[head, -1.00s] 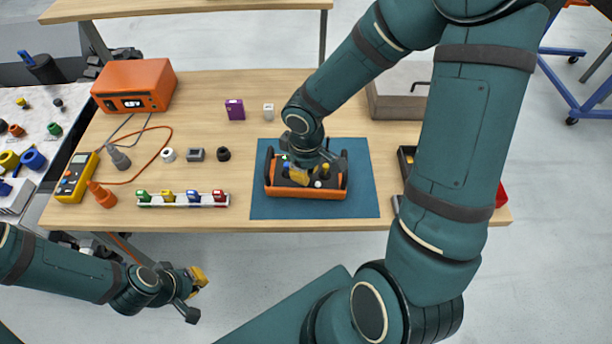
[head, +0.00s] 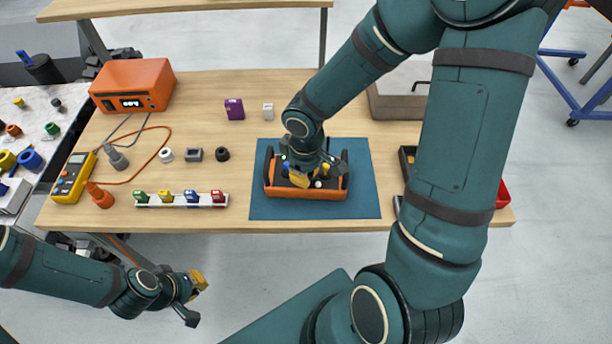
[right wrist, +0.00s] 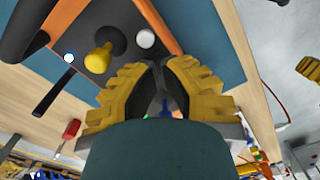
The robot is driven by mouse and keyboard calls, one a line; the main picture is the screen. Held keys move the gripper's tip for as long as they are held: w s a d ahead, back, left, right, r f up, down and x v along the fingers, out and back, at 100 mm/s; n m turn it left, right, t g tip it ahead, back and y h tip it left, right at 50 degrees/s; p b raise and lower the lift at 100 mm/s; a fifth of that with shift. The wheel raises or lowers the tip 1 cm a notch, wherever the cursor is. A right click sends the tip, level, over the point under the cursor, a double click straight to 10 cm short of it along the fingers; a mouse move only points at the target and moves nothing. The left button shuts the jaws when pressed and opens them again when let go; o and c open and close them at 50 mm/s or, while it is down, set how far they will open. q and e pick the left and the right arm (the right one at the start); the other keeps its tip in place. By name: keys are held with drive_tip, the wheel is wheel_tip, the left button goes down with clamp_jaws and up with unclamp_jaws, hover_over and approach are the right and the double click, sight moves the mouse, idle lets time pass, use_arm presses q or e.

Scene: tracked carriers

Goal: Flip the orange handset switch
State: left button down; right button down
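The orange handset (head: 312,193) lies on the blue mat (head: 360,205). It has a dark top face and a black grip at each side. My right gripper (head: 300,180) is low over the handset and covers much of its top. In the right wrist view its yellow fingers (right wrist: 160,68) nearly meet at the tips, with nothing clearly held. Beside them on the dark face are a yellow knob (right wrist: 98,60) and a white round knob (right wrist: 145,38). I cannot make out the switch's position. My left gripper (head: 195,298) is open and empty in front of the table.
A rack of coloured blocks (head: 180,200) stands left of the mat. A yellow meter (head: 72,178) and an orange instrument (head: 133,86) are farther left. Small parts and a purple box (head: 234,109) lie behind. A grey bin (head: 395,105) is at the back right.

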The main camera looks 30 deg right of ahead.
drive_tip(key=shift+f+b, duration=0.5)
drive_tip(key=shift+f, duration=0.05)
drive_tip(key=shift+r, duration=0.2)
drive_tip(key=shift+r+p, duration=2.9)
drive_tip(key=shift+r, duration=0.45)
